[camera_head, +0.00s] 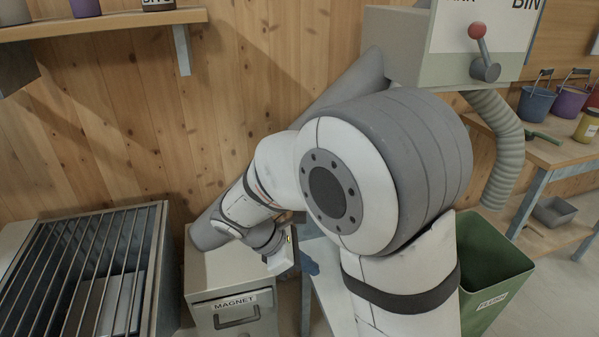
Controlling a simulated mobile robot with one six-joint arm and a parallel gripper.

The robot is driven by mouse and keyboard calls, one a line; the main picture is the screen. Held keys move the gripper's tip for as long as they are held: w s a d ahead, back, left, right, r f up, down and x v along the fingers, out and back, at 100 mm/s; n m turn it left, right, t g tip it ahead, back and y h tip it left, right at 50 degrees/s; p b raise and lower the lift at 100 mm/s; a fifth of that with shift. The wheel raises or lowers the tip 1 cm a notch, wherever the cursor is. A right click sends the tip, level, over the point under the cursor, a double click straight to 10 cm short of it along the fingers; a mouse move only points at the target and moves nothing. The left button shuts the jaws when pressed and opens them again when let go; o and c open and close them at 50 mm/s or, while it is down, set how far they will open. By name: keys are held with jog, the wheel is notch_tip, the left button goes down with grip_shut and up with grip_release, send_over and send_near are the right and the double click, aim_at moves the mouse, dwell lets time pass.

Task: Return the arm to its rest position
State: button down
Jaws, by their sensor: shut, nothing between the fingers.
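My white and grey arm (375,165) fills the middle of the view, bent at a large grey joint. Its forearm reaches down and left, in front of the grey box labelled MAGNET (235,300). My gripper (284,261) is at the far end, just above the right side of that box's top. It is small here and its fingertips are hard to make out. It is shut and holds nothing. I cannot tell whether it touches the box.
A barred metal grate (85,265) stands at left. A bin unit (480,50) with a red-knobbed lever (478,32) and ribbed hose (505,150) is at upper right. A green bin (490,275) stands below. Buckets (536,103) sit on the right bench. A wooden shelf (110,24) is upper left.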

jog(key=s+d+r+m+t+y+p, duration=0.1)
jog(key=s+d+r+m+y+p, duration=0.3)
jog(key=r+m, duration=0.5)
jog(key=s+d+r+m+t+y+p, duration=0.1)
jog(key=s+d+r+m+y+p, duration=0.3)
jog(key=s+d+r+m+p, duration=0.3)
notch_tip(320, 180, up, 4)
jog(key=m+p, duration=0.1)
jog(key=m, duration=0.1)
jog(key=shift+s+d+m+p, duration=0.2)
jog(key=shift+s+m+p, duration=0.1)
jog(key=shift+s+p, duration=0.1)
jog(key=c, duration=2.1)
grip_release()
jog(key=shift+f, duration=0.1)
